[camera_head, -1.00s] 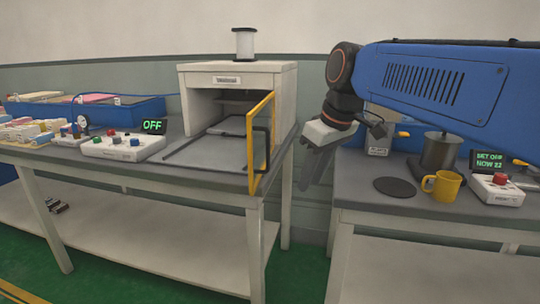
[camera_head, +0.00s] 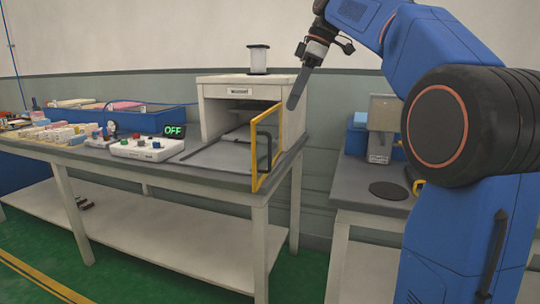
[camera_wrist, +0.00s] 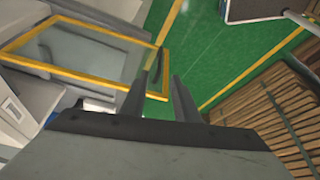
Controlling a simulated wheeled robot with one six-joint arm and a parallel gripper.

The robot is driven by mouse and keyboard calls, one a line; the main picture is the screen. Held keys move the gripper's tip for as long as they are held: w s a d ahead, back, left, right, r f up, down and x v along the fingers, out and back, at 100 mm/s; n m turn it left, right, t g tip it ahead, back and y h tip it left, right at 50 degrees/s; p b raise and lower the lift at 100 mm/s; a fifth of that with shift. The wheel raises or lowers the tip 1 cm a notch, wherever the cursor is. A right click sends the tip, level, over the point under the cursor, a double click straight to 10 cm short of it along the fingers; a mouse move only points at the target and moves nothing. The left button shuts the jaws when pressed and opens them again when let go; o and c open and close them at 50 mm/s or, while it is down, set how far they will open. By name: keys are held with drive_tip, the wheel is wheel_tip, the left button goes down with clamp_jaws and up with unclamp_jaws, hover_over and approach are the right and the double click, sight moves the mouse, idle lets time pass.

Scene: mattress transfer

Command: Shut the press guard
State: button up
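The press (camera_head: 214,93) is a white box on the left bench, with a dark opening at its front. Its guard (camera_head: 254,160) is a clear panel in a yellow frame. It stands swung open at the right of the opening, jutting toward the viewer, with a dark handle (camera_head: 263,150) on it. In the wrist view the guard (camera_wrist: 80,50) lies ahead and left of the fingers. My gripper (camera_head: 292,100) hangs fingers down beside the press, near the guard's upper far corner. In the wrist view my gripper (camera_wrist: 167,65) has its fingers apart with nothing between them.
A white spool (camera_head: 258,60) stands on the press. A blue bin (camera_head: 160,118) is behind. The right bench (camera_head: 355,190) holds a dark disc (camera_head: 389,191). A gap separates the benches.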

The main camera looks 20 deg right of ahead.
approach(269, 168)
drive_tip(key=a+f, duration=0.1)
drive_tip(key=w+a+f, duration=0.1)
drive_tip(key=f, duration=0.1)
drive_tip(key=a+f, duration=0.1)
drive_tip(key=shift+w+a+f, duration=0.15)
drive_tip(key=shift+w+f, duration=0.1)
drive_tip(key=shift+w, duration=0.1)
clamp_jaws()
